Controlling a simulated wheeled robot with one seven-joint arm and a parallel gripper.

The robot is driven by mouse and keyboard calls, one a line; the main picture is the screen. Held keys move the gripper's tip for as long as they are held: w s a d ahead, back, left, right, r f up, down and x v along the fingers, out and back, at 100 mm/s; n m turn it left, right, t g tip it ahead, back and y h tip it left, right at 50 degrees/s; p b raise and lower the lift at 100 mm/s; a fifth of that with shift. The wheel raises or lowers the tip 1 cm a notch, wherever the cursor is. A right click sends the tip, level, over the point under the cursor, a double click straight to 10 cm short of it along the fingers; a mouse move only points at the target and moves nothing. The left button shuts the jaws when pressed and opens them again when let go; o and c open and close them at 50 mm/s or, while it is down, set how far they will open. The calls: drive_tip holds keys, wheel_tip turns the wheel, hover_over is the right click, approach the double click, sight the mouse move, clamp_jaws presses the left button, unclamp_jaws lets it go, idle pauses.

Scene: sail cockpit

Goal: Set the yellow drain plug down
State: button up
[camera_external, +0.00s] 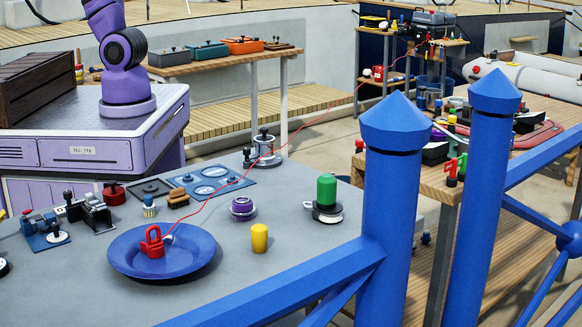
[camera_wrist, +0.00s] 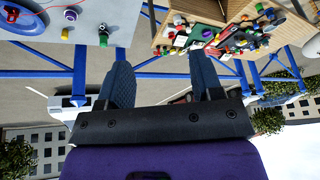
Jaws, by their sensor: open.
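The yellow drain plug, as I take the small yellow cylinder (camera_external: 259,238) to be, stands upright on the grey table (camera_external: 320,262), right of the blue dish. In the wrist view a small yellow thing (camera_wrist: 65,34), likely the same plug, shows at the upper left on the table. My gripper (camera_wrist: 160,58) is open, with its two dark fingers wide apart and nothing between them. It is clear of the table and the plug. The gripper is outside the external view; only my purple lower arm shows there.
A blue dish (camera_external: 122,262) holds a red padlock-like piece (camera_external: 152,243) with a red line running from it. A purple ring-shaped part (camera_external: 243,208) and a green cylinder on a white base (camera_external: 326,192) stand nearby. Blue posts (camera_external: 392,200) and rails border the table's right side.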

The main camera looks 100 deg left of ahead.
drive_tip(key=s+a+f+n, duration=0.3)
drive_tip(key=s+f, duration=0.1)
drive_tip(key=s, duration=0.4)
drive_tip(key=shift+a+t+y, duration=0.15)
drive_tip(key=shift+t+y, duration=0.15)
idle(0.6)
